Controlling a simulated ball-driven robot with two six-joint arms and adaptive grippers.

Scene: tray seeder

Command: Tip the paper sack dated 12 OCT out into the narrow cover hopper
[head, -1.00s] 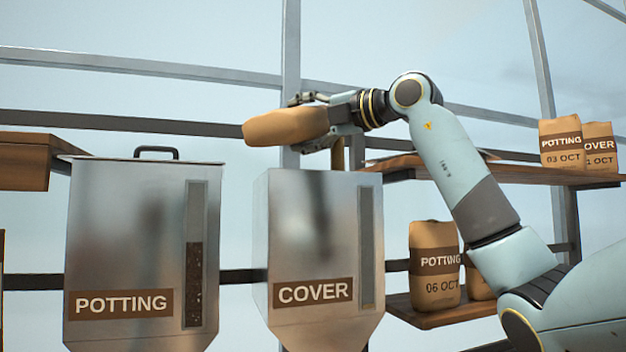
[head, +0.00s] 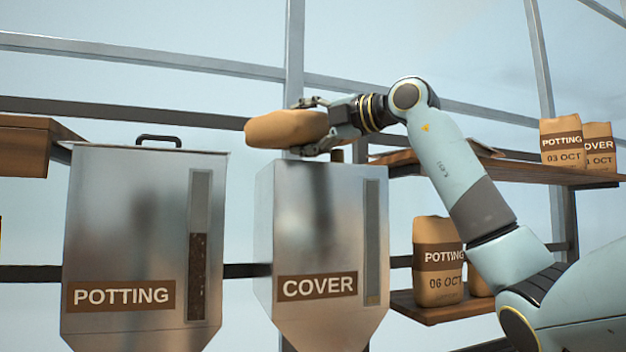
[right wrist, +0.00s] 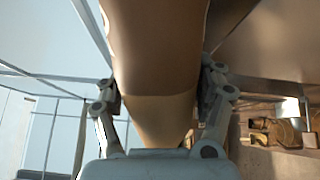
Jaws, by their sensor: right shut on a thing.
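A brown paper sack (head: 280,129) is held by my right gripper (head: 318,128), tilted over near horizontal above the COVER hopper. No date shows on its visible side. The narrow metal COVER hopper (head: 303,235) stands below it; its top opening is hidden from this low angle. In the right wrist view the sack (right wrist: 155,70) fills the space between the two fingers (right wrist: 160,92), one pressed on each side. The hopper's sight window (head: 371,240) shows only a thin layer at the bottom. My left gripper is not in view.
The wider POTTING hopper (head: 140,250) with a lidded top stands to the left. Wooden shelves on the right carry a POTTING 06 OCT sack (head: 438,283), a POTTING 03 OCT sack (head: 563,156) and a partly hidden COVER sack (head: 600,160).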

